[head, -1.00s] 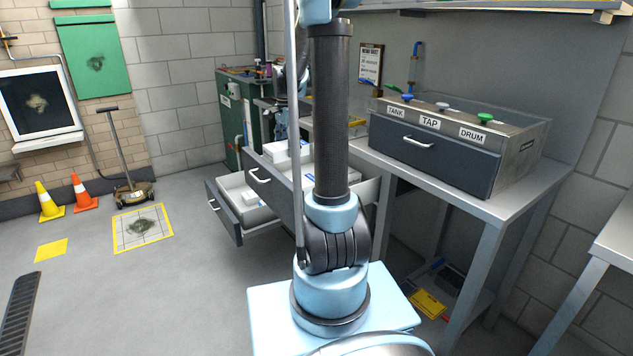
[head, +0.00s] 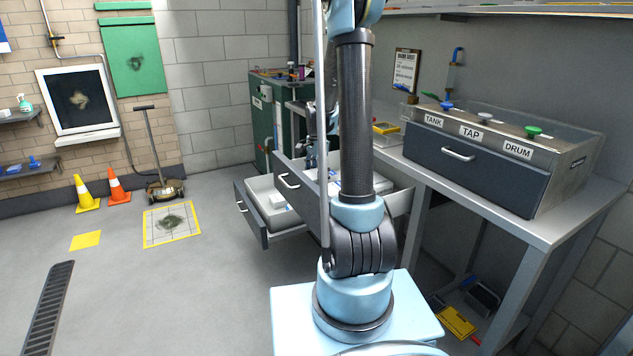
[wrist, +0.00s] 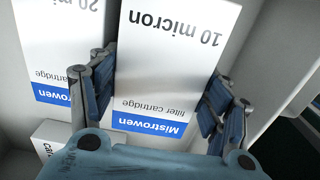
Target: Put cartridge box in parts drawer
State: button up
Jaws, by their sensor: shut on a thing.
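The cartridge box (wrist: 172,50) is white with a blue band and reads "10 micron filter cartridge", upside down in the wrist view. My gripper (wrist: 163,75) is shut on it, with one finger along each side. Pale drawer walls and other boxes surround it. In the head view the upper drawer (head: 300,185) and the lower drawer (head: 250,212) of a bench unit are both pulled out. My arm hides part of the upper drawer. I cannot tell which drawer is the parts drawer, nor whether the box touches the floor beneath it.
A "20 micron" box (wrist: 62,45) lies left of the held box, and another white box (wrist: 62,143) is at lower left. A bench drawer unit (head: 480,165) labelled TANK, TAP and DRUM is closed.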

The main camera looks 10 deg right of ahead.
jog(key=shift+f, duration=0.85)
jog(key=o, duration=1)
jog(key=shift+c, duration=0.2)
notch_tip(320, 180, up, 12)
jog(key=shift+r, duration=0.1)
